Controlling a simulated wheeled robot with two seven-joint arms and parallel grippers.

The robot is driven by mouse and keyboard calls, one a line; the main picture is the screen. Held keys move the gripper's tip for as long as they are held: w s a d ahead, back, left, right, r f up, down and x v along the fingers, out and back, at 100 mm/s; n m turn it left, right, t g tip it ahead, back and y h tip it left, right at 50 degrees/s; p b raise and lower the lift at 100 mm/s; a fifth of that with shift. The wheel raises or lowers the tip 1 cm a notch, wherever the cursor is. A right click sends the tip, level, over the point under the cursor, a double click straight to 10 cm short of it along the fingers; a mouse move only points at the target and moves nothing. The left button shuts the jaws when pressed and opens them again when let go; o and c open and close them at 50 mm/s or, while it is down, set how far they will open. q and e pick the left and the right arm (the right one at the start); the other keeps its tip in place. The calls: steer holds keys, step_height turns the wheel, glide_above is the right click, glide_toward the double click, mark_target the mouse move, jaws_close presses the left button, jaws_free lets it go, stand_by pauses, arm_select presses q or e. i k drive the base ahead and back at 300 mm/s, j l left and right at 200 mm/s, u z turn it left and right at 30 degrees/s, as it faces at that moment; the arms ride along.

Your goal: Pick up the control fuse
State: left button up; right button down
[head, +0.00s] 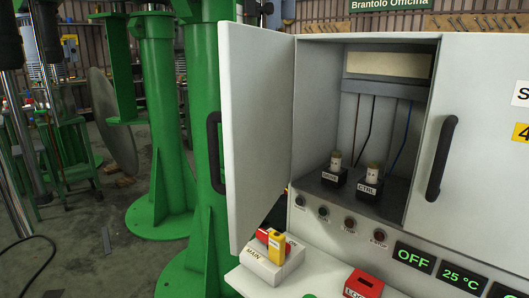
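The control fuse (372,172) is a small pale cylinder standing upright in a black holder (370,189) labelled CTRL. The holder sits on the dark shelf inside the open cabinet compartment. A second, similar pale fuse (336,159) stands in another black holder (333,176) to its left; that label is too small to read surely. Neither of my grippers shows in the head view, and nothing is touching the control fuse.
The cabinet's left door (256,130) stands open; the right door (482,150) has a black handle (441,158). Black and blue wires hang behind the fuses. Below are small knobs, OFF and 25 °C displays (412,256), a MAIN switch (270,256) and a red block (362,284).

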mark_target(374, 166)
steer(key=i+j+z, duration=0.25)
steer(key=z, duration=0.15)
steer(key=i+j+z, duration=0.2)
steer(key=j+z, duration=0.25)
steer(key=i+j+z, duration=0.15)
steer(key=j, duration=0.3)
steer(key=j+z, duration=0.15)
steer(key=j, duration=0.3)
steer(key=i+j+z, duration=0.15)
steer(key=j, duration=0.3)
